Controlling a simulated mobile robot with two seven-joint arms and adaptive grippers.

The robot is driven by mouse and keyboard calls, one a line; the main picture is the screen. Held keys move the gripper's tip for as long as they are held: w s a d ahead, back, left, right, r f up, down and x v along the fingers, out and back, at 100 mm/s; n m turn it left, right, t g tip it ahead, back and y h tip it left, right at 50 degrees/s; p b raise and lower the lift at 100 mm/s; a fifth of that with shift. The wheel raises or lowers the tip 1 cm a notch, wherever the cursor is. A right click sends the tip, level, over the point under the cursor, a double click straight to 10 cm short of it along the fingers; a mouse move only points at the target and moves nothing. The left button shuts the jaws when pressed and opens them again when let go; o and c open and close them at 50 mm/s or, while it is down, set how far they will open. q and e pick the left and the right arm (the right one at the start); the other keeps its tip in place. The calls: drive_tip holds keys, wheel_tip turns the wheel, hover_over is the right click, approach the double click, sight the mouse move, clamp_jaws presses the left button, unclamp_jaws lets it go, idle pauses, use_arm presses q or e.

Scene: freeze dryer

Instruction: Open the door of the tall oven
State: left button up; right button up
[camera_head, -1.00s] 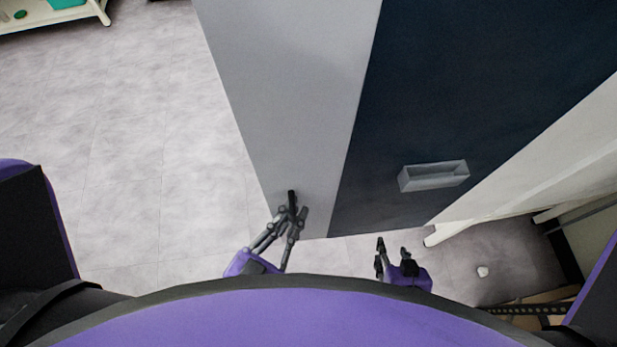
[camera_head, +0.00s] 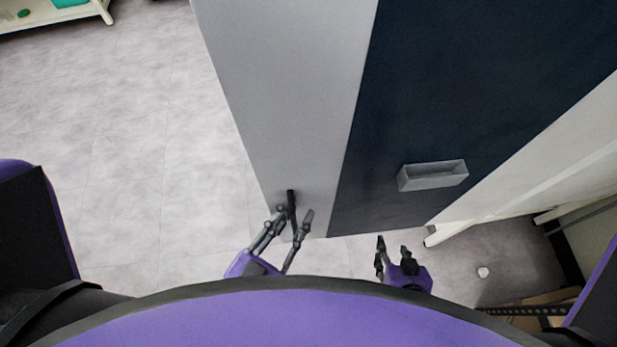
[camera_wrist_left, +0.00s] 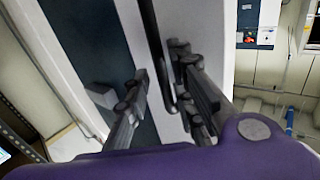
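The tall oven has a light grey front panel (camera_head: 285,80) beside a dark navy panel (camera_head: 480,80), both seen from above; its door stands shut as far as I can see. A thin black bar handle (camera_head: 291,198) is on the light grey panel near its lower end; it also shows in the left wrist view (camera_wrist_left: 152,35). My left gripper (camera_head: 294,213) is open at the handle, with the bar between its spread fingers, nearer the right finger in the left wrist view (camera_wrist_left: 160,65). My right gripper (camera_head: 393,244) is open and empty, below the dark panel.
A grey box-like fitting (camera_head: 433,176) sticks out from the dark panel. A white bench (camera_head: 520,165) stands close on the right. Open floor (camera_head: 130,150) lies to the left, with a white shelf (camera_head: 60,12) at the far left.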

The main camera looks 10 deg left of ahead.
use_arm(q)
drive_tip(key=shift+s+a+r, duration=0.1)
drive_tip(key=shift+a+r, duration=0.15)
drive_tip(key=shift+r, duration=0.25)
drive_tip(key=v, duration=1.1)
drive_tip(key=shift+s+f, duration=0.35)
drive_tip(key=shift+f, duration=0.1)
